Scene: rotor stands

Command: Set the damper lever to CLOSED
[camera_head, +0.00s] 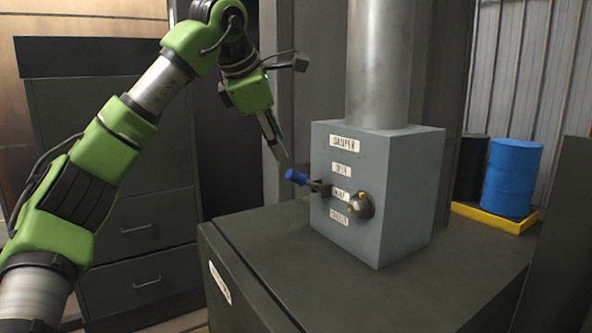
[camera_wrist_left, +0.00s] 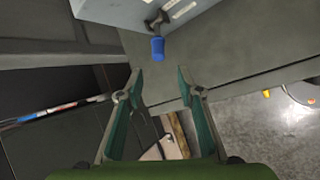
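The grey damper box (camera_head: 385,220) stands on a dark cabinet top. Its lever has a blue grip (camera_head: 297,177) on a dark arm from a round pivot (camera_head: 361,205). The lever points left and slightly up, beside the middle labels; the lower label (camera_head: 339,217) is below it. The small lettering is blurred. My left gripper (camera_head: 280,150) is just above and left of the blue grip, fingers pointing down toward it. In the left wrist view its fingers (camera_wrist_left: 160,85) are apart and empty, with the blue grip (camera_wrist_left: 157,48) just beyond the tips. My right gripper is not in view.
A metal duct (camera_head: 380,65) rises from the box. The cabinet top (camera_head: 460,250) is bare around it. A drawer cabinet (camera_head: 135,240) stands at the left. A blue drum (camera_head: 511,178) and a dark drum sit on a yellow tray (camera_head: 490,218) at the back right.

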